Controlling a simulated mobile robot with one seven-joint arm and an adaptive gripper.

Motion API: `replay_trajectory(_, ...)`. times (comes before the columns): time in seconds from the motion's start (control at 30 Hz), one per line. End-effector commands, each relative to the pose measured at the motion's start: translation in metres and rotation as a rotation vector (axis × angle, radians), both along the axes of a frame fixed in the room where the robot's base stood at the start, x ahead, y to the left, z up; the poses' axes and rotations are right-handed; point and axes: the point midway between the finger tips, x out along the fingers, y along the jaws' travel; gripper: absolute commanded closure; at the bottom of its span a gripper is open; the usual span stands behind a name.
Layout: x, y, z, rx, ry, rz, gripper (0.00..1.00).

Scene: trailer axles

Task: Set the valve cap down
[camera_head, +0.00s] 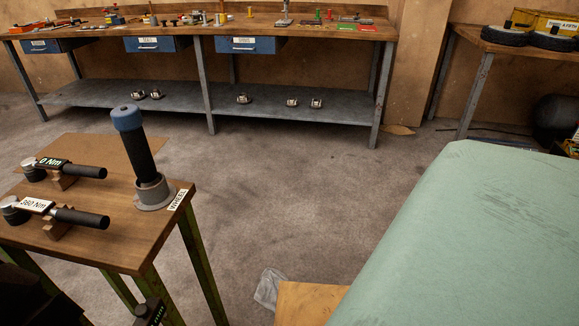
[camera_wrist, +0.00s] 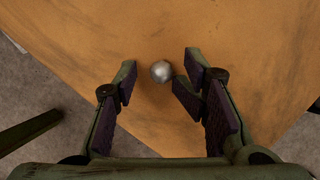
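In the wrist view, a small round silver metal piece (camera_wrist: 161,71), which looks like the valve cap, shows between my fingertips. It appears to rest on a wooden surface (camera_wrist: 90,35). My gripper (camera_wrist: 157,76) is open around it, with a visible gap on each side and no clear contact. The cap is not visible in the head view. A dark jointed part at the bottom of the head view may be mine; the fingertips cannot be made out there.
A small wooden table (camera_head: 130,245) holds two torque wrenches and a black-and-blue upright tool (camera_head: 137,150) in a grey holder. A wooden corner (camera_head: 305,300) shows at the bottom, beside a large pale green surface (camera_head: 480,240). A workbench (camera_head: 300,28) stands behind open floor.

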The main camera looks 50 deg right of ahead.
Motion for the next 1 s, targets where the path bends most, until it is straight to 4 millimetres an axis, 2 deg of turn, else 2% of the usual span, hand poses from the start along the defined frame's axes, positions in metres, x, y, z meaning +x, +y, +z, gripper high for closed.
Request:
replay_trajectory(0.03,-0.003,0.004,-0.012,0.012,0.001,-0.004,0.69)
replay_trajectory(0.13,-0.003,0.005,-0.012,0.014,0.003,-0.003,0.64)
replay_trajectory(0.47,-0.005,0.009,-0.007,0.021,0.007,-0.004,0.64)
replay_trajectory(0.57,-0.004,0.009,0.003,0.022,0.006,-0.004,0.64)
replay_trajectory(1.0,0.008,0.040,0.091,0.011,0.003,0.006,0.64)
